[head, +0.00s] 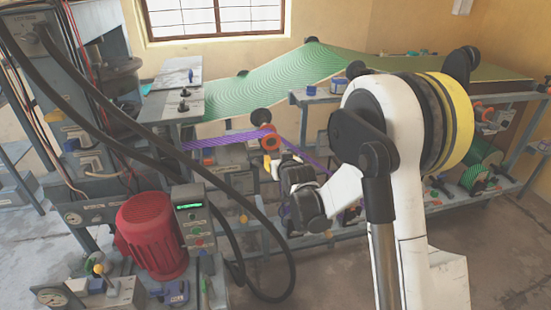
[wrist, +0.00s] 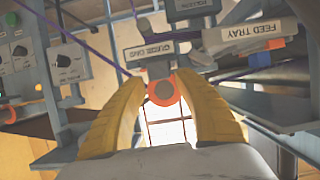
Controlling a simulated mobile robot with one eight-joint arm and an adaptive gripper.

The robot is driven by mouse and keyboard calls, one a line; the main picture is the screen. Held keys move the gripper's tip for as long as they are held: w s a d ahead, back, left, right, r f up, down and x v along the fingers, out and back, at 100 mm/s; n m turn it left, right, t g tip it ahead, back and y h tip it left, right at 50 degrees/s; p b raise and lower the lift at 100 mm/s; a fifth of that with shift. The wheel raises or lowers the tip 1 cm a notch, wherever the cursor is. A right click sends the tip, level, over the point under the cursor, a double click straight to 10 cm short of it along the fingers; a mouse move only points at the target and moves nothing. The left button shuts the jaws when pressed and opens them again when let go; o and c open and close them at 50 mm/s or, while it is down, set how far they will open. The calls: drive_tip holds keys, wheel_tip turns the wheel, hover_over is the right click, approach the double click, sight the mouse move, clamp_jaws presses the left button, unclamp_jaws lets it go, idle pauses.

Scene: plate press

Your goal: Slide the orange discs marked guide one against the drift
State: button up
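In the wrist view an orange disc (wrist: 153,95) with a grey centre lies between the two yellow fingers of my gripper (wrist: 164,80). A label reading GUIDE ONE (wrist: 158,50) is just above it. The fingers are spread with one on each side of the disc; whether either touches it I cannot tell. In the head view an orange disc (head: 270,141) shows at the purple band (head: 220,140), just beyond my wrist. My arm and wrist hide part of that area there. A second orange disc cannot be made out clearly beside my fingers.
A FEED TRAY label (wrist: 240,38) sits on a grey block at the upper right of the wrist view. A panel with knobs (wrist: 68,62) stands at left. In the head view are a red motor (head: 152,236), a green striped sheet (head: 285,78) and black hoses.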

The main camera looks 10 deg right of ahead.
drive_tip(key=v, duration=0.9)
drive_tip(key=shift+s, duration=0.2)
drive_tip(key=s+r+g, duration=0.2)
drive_tip(key=s+g, duration=0.1)
drive_tip(key=s, duration=1.2)
drive_tip(key=s+r+g, duration=0.2)
drive_tip(key=s+g, duration=0.1)
drive_tip(key=s, duration=1.3)
drive_tip(key=shift+s, duration=0.3)
